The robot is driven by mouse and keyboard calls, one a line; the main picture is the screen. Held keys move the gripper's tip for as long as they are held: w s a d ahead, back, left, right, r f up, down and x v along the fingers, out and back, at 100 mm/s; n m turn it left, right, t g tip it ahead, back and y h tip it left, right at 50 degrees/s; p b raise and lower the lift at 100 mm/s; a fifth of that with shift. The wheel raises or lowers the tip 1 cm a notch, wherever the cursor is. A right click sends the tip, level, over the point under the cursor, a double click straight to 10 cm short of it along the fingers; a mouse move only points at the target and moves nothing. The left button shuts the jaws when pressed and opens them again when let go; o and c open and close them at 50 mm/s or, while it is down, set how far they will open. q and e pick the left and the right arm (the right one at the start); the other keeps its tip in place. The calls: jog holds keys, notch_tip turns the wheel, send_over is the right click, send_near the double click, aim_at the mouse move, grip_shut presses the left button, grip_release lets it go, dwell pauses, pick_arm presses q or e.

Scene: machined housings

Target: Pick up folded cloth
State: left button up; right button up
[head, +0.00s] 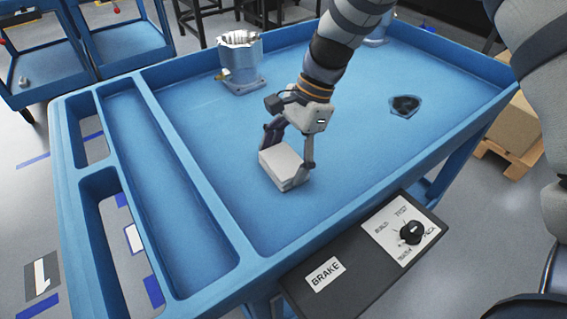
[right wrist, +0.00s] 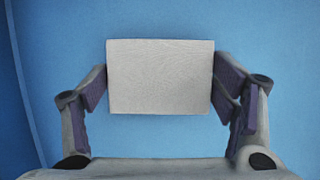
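The folded cloth (head: 285,167) is a pale grey, flat block low over the blue table top, near its middle. In the right wrist view the cloth (right wrist: 160,77) is a squared rectangle between the fingers. My right gripper (head: 290,152) points down with one finger on each side of the cloth. In the right wrist view both finger pads of the gripper (right wrist: 160,80) meet the cloth's left and right edges, with no clear gap. Whether the cloth rests on the table or is slightly raised is hard to tell. My left gripper is not in view.
A metal housing (head: 239,62) stands at the back left of the blue table (head: 215,135). A small dark-centred part (head: 404,106) lies to the right. Raised rims and a long tray compartment (head: 170,185) border the left. A black BRAKE control box (head: 365,255) is at the front.

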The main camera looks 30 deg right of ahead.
aim_at(275, 160)
jog(key=shift+r, duration=0.4)
jog(key=r, duration=0.3)
jog(key=shift+w+a, duration=0.1)
jog(key=shift+w, duration=0.25)
jog(key=w+r, duration=0.1)
jog(key=w+a+r, duration=0.1)
jog(key=w+r, duration=0.1)
jog(key=shift+a+r, duration=0.1)
jog(key=shift+r, duration=0.15)
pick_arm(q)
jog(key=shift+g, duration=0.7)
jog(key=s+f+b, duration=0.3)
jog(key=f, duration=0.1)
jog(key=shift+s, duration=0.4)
pick_arm(e)
jog(key=w+a+r, duration=0.3)
jog(key=w+r, duration=0.2)
jog(key=w, duration=0.4)
jog(key=shift+w+a+r, duration=0.15)
jog(key=shift+w+r, duration=0.05)
jog(key=shift+r, duration=0.15)
